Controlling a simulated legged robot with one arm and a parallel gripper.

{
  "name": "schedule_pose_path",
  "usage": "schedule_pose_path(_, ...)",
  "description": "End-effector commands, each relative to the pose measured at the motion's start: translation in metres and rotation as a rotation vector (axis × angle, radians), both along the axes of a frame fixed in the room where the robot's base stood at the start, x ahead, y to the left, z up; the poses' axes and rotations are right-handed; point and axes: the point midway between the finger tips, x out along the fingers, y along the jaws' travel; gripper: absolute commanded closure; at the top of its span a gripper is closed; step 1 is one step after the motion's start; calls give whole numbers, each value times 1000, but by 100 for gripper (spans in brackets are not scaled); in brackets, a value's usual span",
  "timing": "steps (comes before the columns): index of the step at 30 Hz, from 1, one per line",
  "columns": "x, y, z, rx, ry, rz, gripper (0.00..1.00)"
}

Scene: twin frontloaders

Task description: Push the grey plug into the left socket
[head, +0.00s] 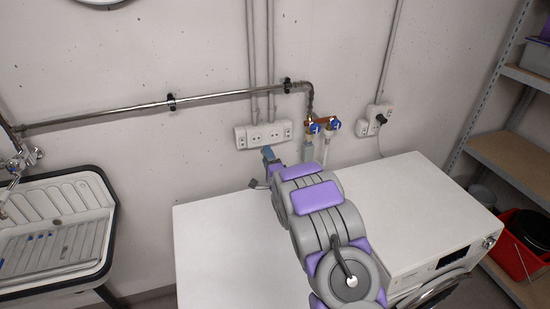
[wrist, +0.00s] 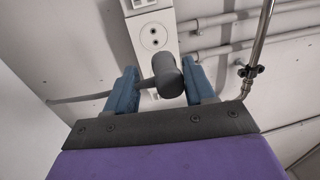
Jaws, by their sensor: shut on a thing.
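The grey plug (wrist: 168,76) is a dark rounded piece between the two blue fingers of my gripper (wrist: 158,74) in the wrist view. My gripper is shut on it. In the head view my gripper (head: 267,154) is above the back edge of the white machine, just below the socket strip (head: 263,134); the plug cannot be made out there. The wrist view shows a two-hole socket (wrist: 154,38) on the white strip, beyond the plug and clear of it. The strip's lower part is partly hidden by the plug and fingers. The gap between plug and strip is hard to judge.
A white washing machine top (head: 225,240) lies under my arm and is mostly clear. Blue-handled valves (head: 322,127) and pipes are right of the strip. Another wall socket (head: 376,119) with a black plug is farther right. A sink (head: 55,235) stands left, shelves (head: 510,150) right.

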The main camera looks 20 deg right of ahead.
Motion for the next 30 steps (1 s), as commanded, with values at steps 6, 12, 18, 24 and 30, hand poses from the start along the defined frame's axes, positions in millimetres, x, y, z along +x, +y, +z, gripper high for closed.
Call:
schedule_pose_path(6, -4, 9, -1, 9, -1, 4, 95)
schedule_pose_path(12, -3, 9, -1, 9, 0, 4, 95)
schedule_pose_path(18, -4, 8, -1, 13, 1, 4, 95)
schedule_pose_path(24, 1, 9, -1, 17, 3, 5, 95)
schedule_pose_path(30, 17, 9, -3, 18, 4, 7, 95)
